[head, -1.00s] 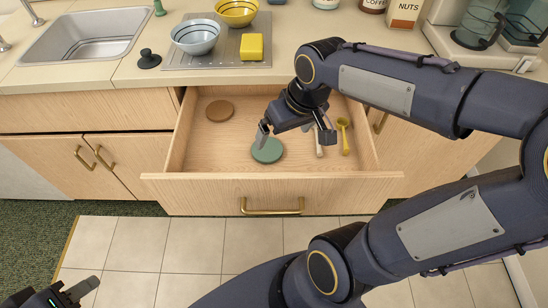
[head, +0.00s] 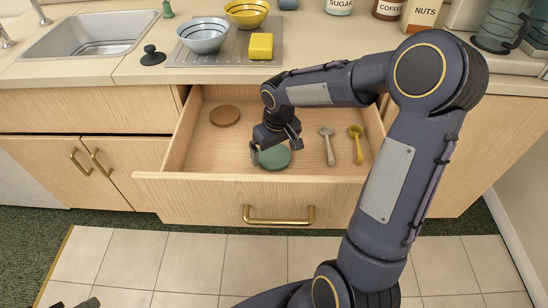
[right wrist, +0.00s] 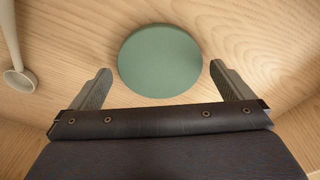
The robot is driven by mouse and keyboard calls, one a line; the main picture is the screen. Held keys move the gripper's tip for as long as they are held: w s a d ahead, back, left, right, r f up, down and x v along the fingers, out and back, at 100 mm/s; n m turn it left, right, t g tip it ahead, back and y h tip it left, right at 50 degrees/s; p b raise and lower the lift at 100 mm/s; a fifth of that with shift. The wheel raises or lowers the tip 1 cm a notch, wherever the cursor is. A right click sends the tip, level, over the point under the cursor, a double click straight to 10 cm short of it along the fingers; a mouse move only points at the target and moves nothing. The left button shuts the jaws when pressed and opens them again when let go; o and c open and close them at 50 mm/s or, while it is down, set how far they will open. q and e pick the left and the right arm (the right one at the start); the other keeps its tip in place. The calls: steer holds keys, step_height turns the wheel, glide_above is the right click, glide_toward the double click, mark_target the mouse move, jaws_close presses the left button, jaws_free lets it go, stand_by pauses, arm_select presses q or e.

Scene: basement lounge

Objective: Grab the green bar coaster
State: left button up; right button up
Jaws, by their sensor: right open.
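The green bar coaster (head: 274,158) is a flat round disc lying on the floor of the open drawer (head: 215,150). It also shows whole in the right wrist view (right wrist: 160,60), just ahead of the gripper. My right gripper (head: 275,150) is inside the drawer over the coaster, with its fingers spread. In the right wrist view the right gripper (right wrist: 158,80) is open and empty, one finger on each side of the coaster's near part, with gaps between. A small tip of my left gripper (head: 88,303) shows at the bottom left; its jaws are cut off.
A brown coaster (head: 225,115) lies at the drawer's back left. A grey-beige utensil (head: 328,145) and a yellow one (head: 356,144) lie to the right. The drawer's front wall (head: 235,188) stands near the gripper. Bowls and a yellow sponge (head: 261,46) are on the counter.

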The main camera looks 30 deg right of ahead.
steer(key=shift+f, duration=0.45)
steer(key=c, duration=0.8)
